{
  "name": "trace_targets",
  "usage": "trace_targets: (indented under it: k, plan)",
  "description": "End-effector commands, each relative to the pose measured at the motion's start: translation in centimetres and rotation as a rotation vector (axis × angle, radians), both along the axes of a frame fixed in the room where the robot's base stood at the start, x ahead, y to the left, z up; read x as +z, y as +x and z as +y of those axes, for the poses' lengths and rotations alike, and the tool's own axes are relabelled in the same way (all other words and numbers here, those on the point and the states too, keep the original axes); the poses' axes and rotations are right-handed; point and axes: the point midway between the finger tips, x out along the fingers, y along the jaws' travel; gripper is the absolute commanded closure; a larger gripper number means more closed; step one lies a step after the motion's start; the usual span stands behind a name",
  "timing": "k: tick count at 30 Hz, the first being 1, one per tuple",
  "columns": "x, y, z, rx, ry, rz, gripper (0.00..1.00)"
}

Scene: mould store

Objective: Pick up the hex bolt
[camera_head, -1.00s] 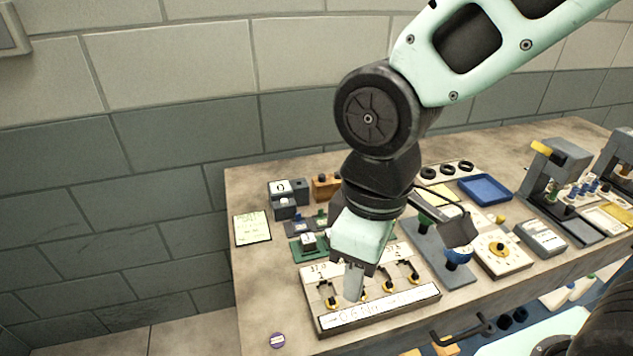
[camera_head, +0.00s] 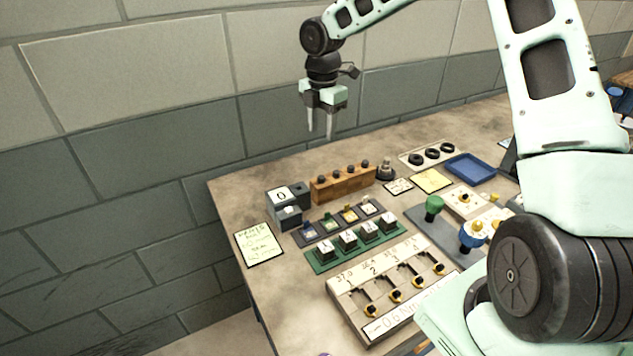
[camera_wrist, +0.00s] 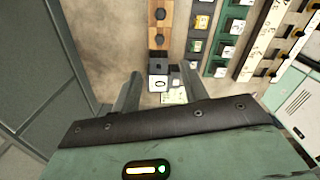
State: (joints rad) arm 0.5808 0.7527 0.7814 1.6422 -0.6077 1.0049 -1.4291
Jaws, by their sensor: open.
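A wooden block (camera_head: 343,188) stands near the back of the bench with a row of dark bolt heads (camera_head: 350,169) along its top. In the wrist view the heads look six-sided, with one dark hex bolt head (camera_wrist: 159,40) clear on the wooden block (camera_wrist: 154,27). I cannot tell which of them is the task's hex bolt. My gripper (camera_head: 320,133) is open and empty, pointing down, high above the back of the bench and apart from the block. Its fingers also show in the wrist view (camera_wrist: 153,83), below the block in the picture.
A grey box marked 0 (camera_head: 284,197) stands left of the block. A dark stepped metal piece (camera_head: 385,171) stands to its right. Small blocks sit on a green strip (camera_head: 322,267) in front, before a numbered hook board (camera_head: 353,318). A blue tray (camera_head: 471,168) lies at right.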

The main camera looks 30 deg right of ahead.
Motion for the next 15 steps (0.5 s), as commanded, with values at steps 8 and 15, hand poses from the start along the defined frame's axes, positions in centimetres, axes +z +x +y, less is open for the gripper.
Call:
trace_targets:
  k: [8,15]
  plan:
    - [-5.8,-0.1,0.1,0.000,0.002,0.006,0.56]
    - [-8.9,-0.1,0.1,-0.001,0.001,0.002,0.56]
